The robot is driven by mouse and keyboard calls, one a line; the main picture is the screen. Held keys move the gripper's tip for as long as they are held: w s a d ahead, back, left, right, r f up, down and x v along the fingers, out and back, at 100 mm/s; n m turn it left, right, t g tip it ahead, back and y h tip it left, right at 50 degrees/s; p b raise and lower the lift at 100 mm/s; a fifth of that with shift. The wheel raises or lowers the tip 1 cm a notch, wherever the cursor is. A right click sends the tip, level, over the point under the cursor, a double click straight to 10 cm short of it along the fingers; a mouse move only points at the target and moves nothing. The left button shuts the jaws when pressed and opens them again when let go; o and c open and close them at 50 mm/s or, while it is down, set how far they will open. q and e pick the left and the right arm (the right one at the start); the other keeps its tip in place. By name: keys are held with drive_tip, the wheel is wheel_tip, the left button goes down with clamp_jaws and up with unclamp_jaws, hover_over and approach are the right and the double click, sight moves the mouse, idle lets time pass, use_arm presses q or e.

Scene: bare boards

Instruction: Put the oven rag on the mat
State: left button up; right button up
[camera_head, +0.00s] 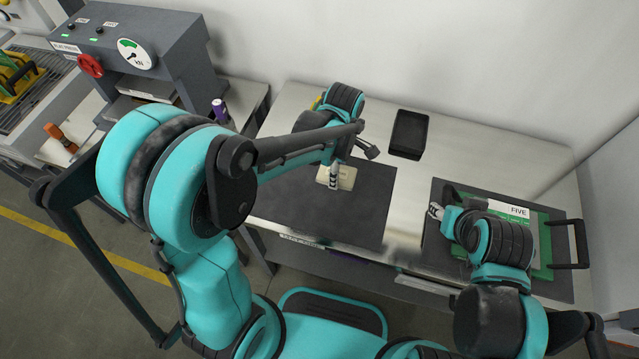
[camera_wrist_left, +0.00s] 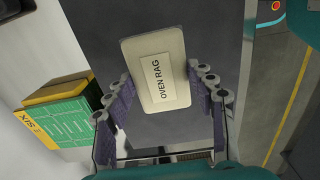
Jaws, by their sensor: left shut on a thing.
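The oven rag (camera_head: 347,177) is a cream, flat, rounded block. In the left wrist view the oven rag (camera_wrist_left: 157,60) shows its "OVEN RAG" label between both fingers. My left gripper (camera_head: 334,174) is shut on it, and it also shows in the left wrist view (camera_wrist_left: 160,80). The rag is over the dark mat (camera_head: 370,212) on the pale bench; I cannot tell whether it touches the mat. My left arm hides part of the mat. My right gripper (camera_head: 436,211) is by the bench's right part, away from the rag; its opening is unclear.
A black tray (camera_head: 408,135) stands behind the mat. A green case marked FIVE (camera_head: 545,235) lies on the right on another dark mat, partly behind my right arm. A green and yellow case marked SIX (camera_wrist_left: 62,115) shows in the wrist view. A grey press (camera_head: 170,50) stands left.

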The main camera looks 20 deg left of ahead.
sight(320, 170)
use_arm(q)
drive_tip(key=a+f, duration=0.1)
drive_tip(key=a+f+b, duration=0.1)
drive_tip(key=a, duration=0.1)
drive_tip(key=a+f, duration=0.1)
drive_tip(key=shift+s+a, duration=0.15)
drive_tip(key=shift+a, duration=0.25)
drive_tip(key=shift+f+b, duration=1.1)
drive_tip(key=shift+f, duration=0.85)
drive_tip(key=shift+f, duration=0.15)
drive_tip(key=o, duration=1.1)
